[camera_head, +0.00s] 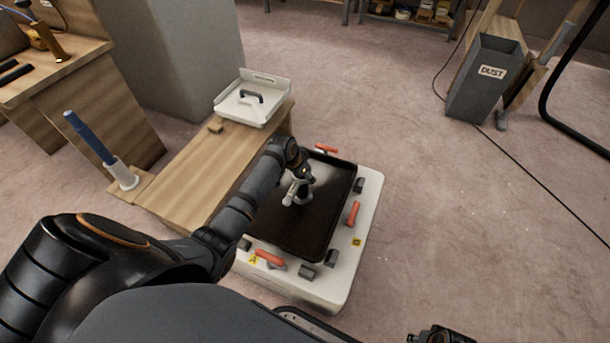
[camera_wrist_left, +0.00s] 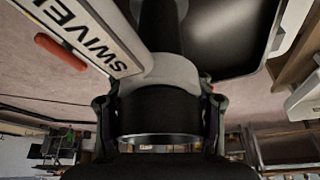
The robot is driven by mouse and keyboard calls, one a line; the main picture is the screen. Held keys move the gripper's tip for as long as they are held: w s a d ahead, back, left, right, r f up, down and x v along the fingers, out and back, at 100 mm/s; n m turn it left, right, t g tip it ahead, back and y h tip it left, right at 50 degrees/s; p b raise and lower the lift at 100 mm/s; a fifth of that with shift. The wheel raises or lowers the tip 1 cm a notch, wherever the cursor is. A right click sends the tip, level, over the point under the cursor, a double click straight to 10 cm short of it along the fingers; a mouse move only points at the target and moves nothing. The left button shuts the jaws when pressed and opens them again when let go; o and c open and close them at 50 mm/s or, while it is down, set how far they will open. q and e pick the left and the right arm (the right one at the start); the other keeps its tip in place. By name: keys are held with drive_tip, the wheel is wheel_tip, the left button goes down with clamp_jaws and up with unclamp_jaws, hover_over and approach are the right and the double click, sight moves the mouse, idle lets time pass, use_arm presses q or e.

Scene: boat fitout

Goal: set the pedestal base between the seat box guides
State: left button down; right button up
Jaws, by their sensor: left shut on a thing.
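My left gripper (camera_head: 300,188) is over the dark recessed top (camera_head: 285,230) of a white box (camera_head: 366,205), in the head view. In the left wrist view its fingers (camera_wrist_left: 160,112) are shut on a dark cylindrical piece with a pale grey collar (camera_wrist_left: 170,72). I cannot tell for sure that this piece is the pedestal base, or whether its lower end touches the box. Dark grey blocks (camera_head: 330,258) stand along the box rim; I cannot tell which are the guides. Part of my right gripper (camera_head: 440,336) shows at the bottom edge, its fingertips unclear.
Orange handles (camera_head: 353,213) stick up from the rim. A white tray-like piece with a dark handle (camera_head: 252,97) lies on the wooden bench (camera_head: 190,175) beside the box. A blue-handled tool (camera_head: 90,138) stands in a white holder. A dust bin (camera_head: 483,85) stands far right; the floor between is mostly clear.

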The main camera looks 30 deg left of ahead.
use_arm(q)
drive_tip(key=shift+w, duration=0.15)
drive_tip(key=shift+f+b, duration=0.9)
drive_tip(key=shift+f, duration=0.45)
drive_tip(key=shift+f+b, duration=0.7)
drive_tip(key=shift+f, duration=0.55)
use_arm(e)
wheel_tip(320, 180, up, 7)
drive_tip(key=a, duration=0.2)
drive_tip(key=shift+s+r+y, duration=0.15)
drive_tip(key=shift+r+y, duration=0.05)
drive_tip(key=shift+y, duration=0.1)
use_arm(q)
drive_tip(key=shift+f, duration=0.1)
use_arm(e)
drive_tip(key=shift+a+r, duration=0.1)
drive_tip(key=shift+r, duration=0.05)
use_arm(q)
drive_tip(key=c, duration=0.5)
unclamp_jaws()
drive_tip(key=shift+o, duration=0.7)
drive_tip(key=shift+s+f, duration=0.25)
drive_tip(key=shift+f, duration=0.05)
drive_tip(key=v, duration=1.2)
drive_tip(key=shift+r, duration=0.25)
